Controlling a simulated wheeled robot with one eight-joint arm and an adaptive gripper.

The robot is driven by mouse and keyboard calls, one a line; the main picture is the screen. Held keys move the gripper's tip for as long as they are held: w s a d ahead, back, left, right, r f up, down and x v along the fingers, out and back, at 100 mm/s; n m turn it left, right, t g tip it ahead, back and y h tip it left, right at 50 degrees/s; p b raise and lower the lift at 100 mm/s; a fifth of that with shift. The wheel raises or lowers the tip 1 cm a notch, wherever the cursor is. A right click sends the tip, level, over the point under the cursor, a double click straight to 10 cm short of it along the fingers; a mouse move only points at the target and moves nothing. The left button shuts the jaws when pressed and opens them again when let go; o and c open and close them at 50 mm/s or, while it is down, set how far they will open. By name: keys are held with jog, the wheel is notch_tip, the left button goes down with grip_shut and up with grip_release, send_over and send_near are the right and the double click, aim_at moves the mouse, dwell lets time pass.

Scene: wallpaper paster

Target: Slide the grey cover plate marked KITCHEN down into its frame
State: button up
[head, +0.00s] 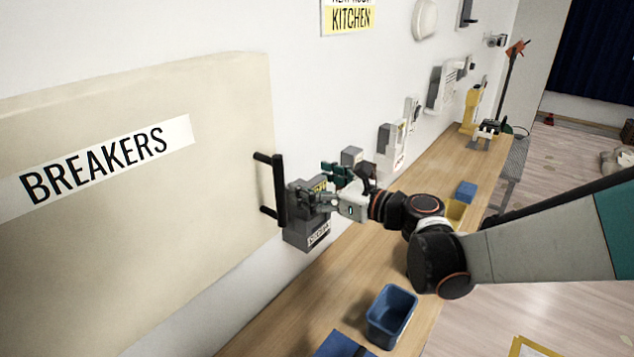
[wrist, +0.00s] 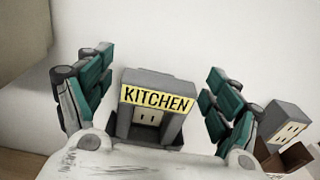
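The grey cover plate (wrist: 155,78) has a yellow KITCHEN label and shows in the middle of the wrist view. Below the label, a pale face with dark slots (wrist: 148,118) shows between grey side pieces; I cannot tell how far down the plate sits. My gripper (wrist: 158,72) has its green-padded fingers spread apart, one on each side of the plate, with gaps between. In the head view my gripper (head: 322,190) is at the wall by a grey box (head: 307,232) with a white label, and hides most of the plate.
A large cream BREAKERS panel (head: 130,200) with a black handle (head: 277,188) stands close left of my gripper. Another grey socket box (wrist: 289,122) is to the right. The wooden bench (head: 345,255) below holds a blue bin (head: 391,316). A KITCHEN sign (head: 350,18) hangs above.

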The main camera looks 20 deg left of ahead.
jog(key=v, duration=0.9)
jog(key=shift+r, duration=0.15)
jog(key=shift+a, duration=0.1)
notch_tip(320, 180, up, 5)
jog(key=p, duration=0.5)
jog(key=s+d+f+n+h, duration=0.3)
jog(key=s+d+n+h, duration=0.5)
jog(key=d+n, duration=0.3)
jog(key=s+d+f+n+h, duration=0.4)
jog(key=s+d+n+h, duration=0.4)
jog(key=d, duration=0.9)
jog(key=s+n, duration=0.3)
jog(key=shift+s+f, duration=0.3)
jog(key=shift+s, duration=0.05)
jog(key=shift+d, duration=0.1)
